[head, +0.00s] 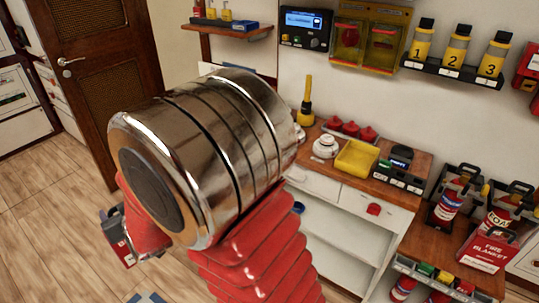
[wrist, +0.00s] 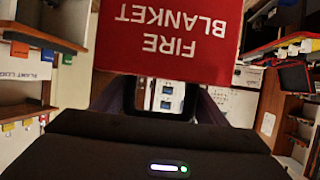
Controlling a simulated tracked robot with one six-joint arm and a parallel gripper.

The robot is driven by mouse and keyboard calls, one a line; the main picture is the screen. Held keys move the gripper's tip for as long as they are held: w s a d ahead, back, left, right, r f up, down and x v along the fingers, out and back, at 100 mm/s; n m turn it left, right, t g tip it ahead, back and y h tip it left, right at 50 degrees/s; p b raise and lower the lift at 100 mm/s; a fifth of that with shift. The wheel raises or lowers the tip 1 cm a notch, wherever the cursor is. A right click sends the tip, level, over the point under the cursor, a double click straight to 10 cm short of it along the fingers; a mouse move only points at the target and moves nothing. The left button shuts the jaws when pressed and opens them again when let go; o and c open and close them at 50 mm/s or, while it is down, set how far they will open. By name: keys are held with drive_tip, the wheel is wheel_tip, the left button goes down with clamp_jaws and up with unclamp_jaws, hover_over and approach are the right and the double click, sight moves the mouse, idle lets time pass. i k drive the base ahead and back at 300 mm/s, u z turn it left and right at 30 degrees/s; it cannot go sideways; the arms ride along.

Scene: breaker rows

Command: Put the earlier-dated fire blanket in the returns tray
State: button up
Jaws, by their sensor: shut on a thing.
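A red fire blanket pack (wrist: 170,35) fills the top middle of the wrist view, its white lettering upside down. My gripper (wrist: 160,103) is shut on its black handle, and the pack hangs clear of any surface. No date can be read on it. In the head view my arm hides most of the gripper.
Red domed items (head: 350,128), a torch (head: 306,105) and a white round device (head: 325,147) crowd the counter. Numbered yellow bottles (head: 456,45) stand on a wall shelf. Extinguisher-like canisters (head: 448,205) stand beside the second pack. The wooden floor at left (head: 50,210) is clear.

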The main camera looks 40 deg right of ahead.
sight(356, 161)
drive_tip(key=z, duration=0.05)
drive_tip(key=k, duration=1.3)
drive_tip(key=z, duration=0.85)
drive_tip(key=i, duration=0.8)
drive_tip(key=z, duration=0.05)
